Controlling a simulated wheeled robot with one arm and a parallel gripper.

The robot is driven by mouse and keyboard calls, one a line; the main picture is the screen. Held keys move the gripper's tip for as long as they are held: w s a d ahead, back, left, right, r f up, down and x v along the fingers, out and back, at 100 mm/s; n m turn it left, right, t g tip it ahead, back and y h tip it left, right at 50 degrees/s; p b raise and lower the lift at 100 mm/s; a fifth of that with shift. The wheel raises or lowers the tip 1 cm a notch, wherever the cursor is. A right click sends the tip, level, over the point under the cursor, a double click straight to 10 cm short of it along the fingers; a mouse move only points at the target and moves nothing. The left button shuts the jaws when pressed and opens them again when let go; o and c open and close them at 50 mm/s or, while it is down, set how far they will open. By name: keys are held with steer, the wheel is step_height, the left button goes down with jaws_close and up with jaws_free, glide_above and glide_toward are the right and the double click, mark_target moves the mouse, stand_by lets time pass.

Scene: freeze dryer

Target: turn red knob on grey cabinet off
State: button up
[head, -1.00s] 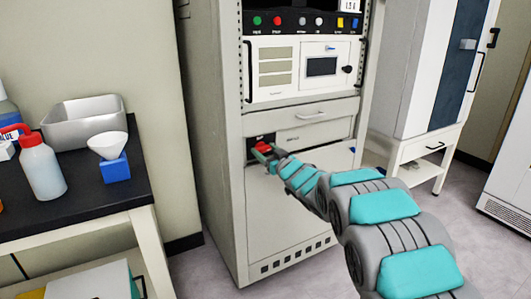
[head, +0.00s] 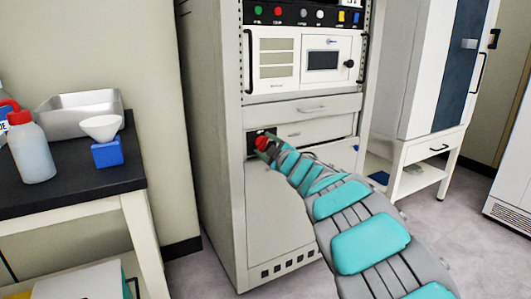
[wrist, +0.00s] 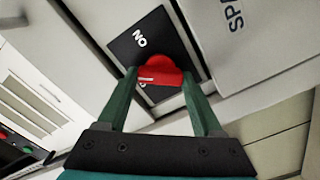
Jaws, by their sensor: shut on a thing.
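The red knob (head: 262,142) sits on a black plate on the front of the grey cabinet (head: 212,140), below the drawer. In the wrist view the red knob (wrist: 161,72) shows between the two green fingers, with a pale mark on its face. My gripper (wrist: 161,80) is shut on the knob, one finger at each side. In the head view my gripper (head: 267,148) reaches the knob from the right.
Above are a drawer handle (head: 313,108) and a panel with coloured buttons (head: 300,16). A black-topped bench (head: 70,185) at left holds a bottle (head: 31,150), a metal tray (head: 78,112) and a funnel on a blue block (head: 107,153). Floor is clear at right.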

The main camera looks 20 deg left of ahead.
steer(key=n+b, duration=0.1)
steer(key=n, duration=0.1)
steer(key=n+b, duration=0.1)
steer(key=n, duration=0.1)
steer(key=n+b, duration=0.2)
steer(key=shift+f, duration=0.35)
steer(key=shift+r+n, duration=0.1)
steer(key=shift+n, duration=0.6)
steer(key=o, duration=1.4)
steer(key=shift+c, duration=0.2)
steer(key=shift+r, duration=0.1)
steer(key=shift+s, duration=0.1)
steer(key=v, duration=0.7)
steer(key=shift+s+d+b, duration=0.2)
steer(key=shift+d+b, duration=0.05)
steer(key=shift+b, duration=0.15)
